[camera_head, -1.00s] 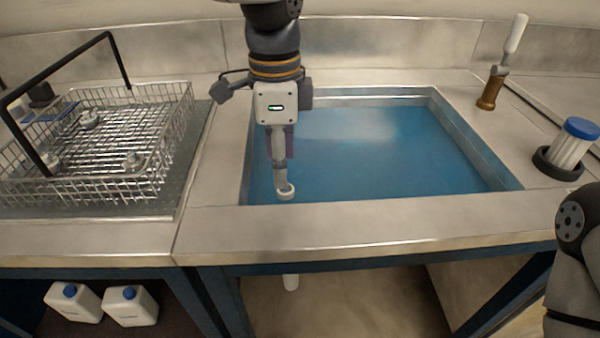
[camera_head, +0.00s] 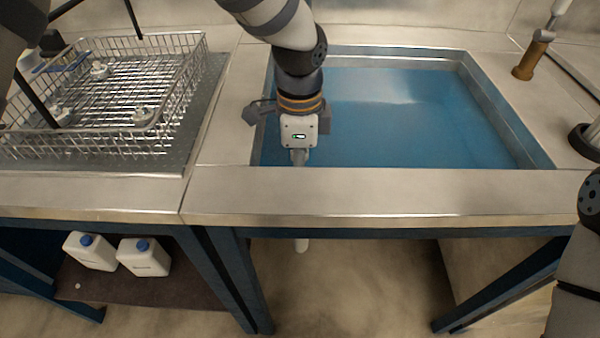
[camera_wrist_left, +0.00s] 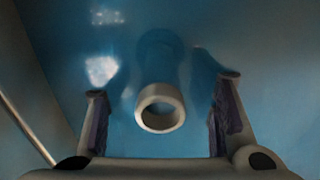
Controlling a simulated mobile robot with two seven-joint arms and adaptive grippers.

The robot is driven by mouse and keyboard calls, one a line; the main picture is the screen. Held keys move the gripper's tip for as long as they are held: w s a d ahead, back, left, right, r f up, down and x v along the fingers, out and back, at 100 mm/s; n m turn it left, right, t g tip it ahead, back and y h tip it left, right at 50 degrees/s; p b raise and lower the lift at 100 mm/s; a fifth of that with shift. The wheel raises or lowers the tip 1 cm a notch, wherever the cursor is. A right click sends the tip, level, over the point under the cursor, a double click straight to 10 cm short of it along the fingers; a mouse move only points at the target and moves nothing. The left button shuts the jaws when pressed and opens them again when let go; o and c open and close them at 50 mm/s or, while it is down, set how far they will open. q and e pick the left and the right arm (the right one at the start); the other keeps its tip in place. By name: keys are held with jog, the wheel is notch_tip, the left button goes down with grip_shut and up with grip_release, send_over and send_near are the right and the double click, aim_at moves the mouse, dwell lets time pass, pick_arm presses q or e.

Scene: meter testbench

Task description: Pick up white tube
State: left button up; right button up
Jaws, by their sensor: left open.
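In the left wrist view, the round open end of a white tube (camera_wrist_left: 160,108) shows between the two spread fingers of my left gripper (camera_wrist_left: 162,115). The fingers stand apart from it on both sides, and blue water lies behind. In the head view, my left gripper (camera_head: 299,157) points down into the left front part of the blue sink (camera_head: 410,115). Its fingertips and most of the tube are hidden there by the gripper body and the sink's front rim. My right arm shows at the right edge, but its gripper is out of view.
A wire basket (camera_head: 190,95) with a black handle stands left of the sink. A brown-handled tool (camera_head: 533,55) and a black ring holder (camera_head: 585,140) stand to the right. White bottles (camera_head: 144,257) sit on the shelf below.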

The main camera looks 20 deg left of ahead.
pick_arm(q)
jog(key=shift+r, duration=0.1)
grip_shut()
